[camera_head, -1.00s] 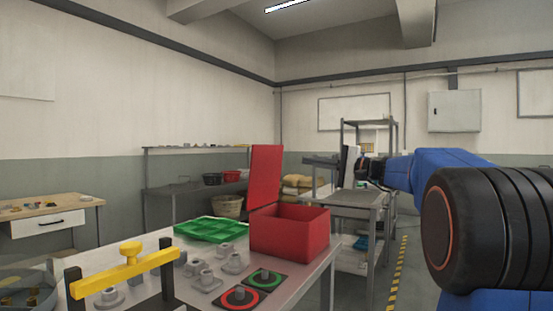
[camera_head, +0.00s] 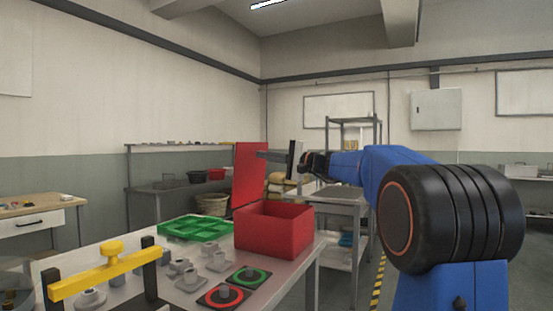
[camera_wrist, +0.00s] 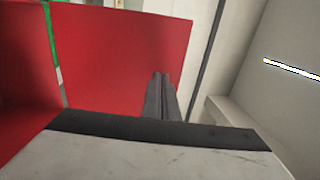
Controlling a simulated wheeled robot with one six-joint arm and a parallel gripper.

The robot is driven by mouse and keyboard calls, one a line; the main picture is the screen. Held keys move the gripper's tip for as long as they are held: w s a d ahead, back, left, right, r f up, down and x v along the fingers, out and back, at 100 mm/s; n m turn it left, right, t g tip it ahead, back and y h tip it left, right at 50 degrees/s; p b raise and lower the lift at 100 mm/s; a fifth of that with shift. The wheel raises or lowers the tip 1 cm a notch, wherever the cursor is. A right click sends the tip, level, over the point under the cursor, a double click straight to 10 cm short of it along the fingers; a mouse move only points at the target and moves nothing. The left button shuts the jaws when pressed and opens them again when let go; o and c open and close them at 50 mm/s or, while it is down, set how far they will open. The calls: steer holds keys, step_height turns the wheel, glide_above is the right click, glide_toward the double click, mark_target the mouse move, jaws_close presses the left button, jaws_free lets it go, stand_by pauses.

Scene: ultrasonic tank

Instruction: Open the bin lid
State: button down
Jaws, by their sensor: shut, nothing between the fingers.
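The red bin (camera_head: 273,232) stands on the near table with its top uncovered. Its red lid (camera_head: 247,180) stands upright at the bin's left side. My gripper (camera_head: 262,154) is shut and empty, reaching in from the right above the bin, with its tips at the lid's upper right edge. In the wrist view, the shut fingers (camera_wrist: 163,92) show in front of the broad red lid (camera_wrist: 120,50). I cannot tell whether they touch it.
A green tray (camera_head: 196,228) lies left of the bin. Several grey metal parts, red and green ringed pads (camera_head: 221,296) and a yellow bar (camera_head: 100,276) on black posts are nearby. A grey shelf rack (camera_head: 345,200) stands behind.

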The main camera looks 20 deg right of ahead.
mark_target(252, 152)
steer(key=shift+x, duration=0.9)
steer(key=shift+g+h, duration=0.4)
steer(key=x, duration=0.3)
steer(key=r+x, duration=0.1)
steer(key=x, duration=0.1)
steer(key=shift+w+a, duration=0.2)
steer(key=shift+w, duration=0.1)
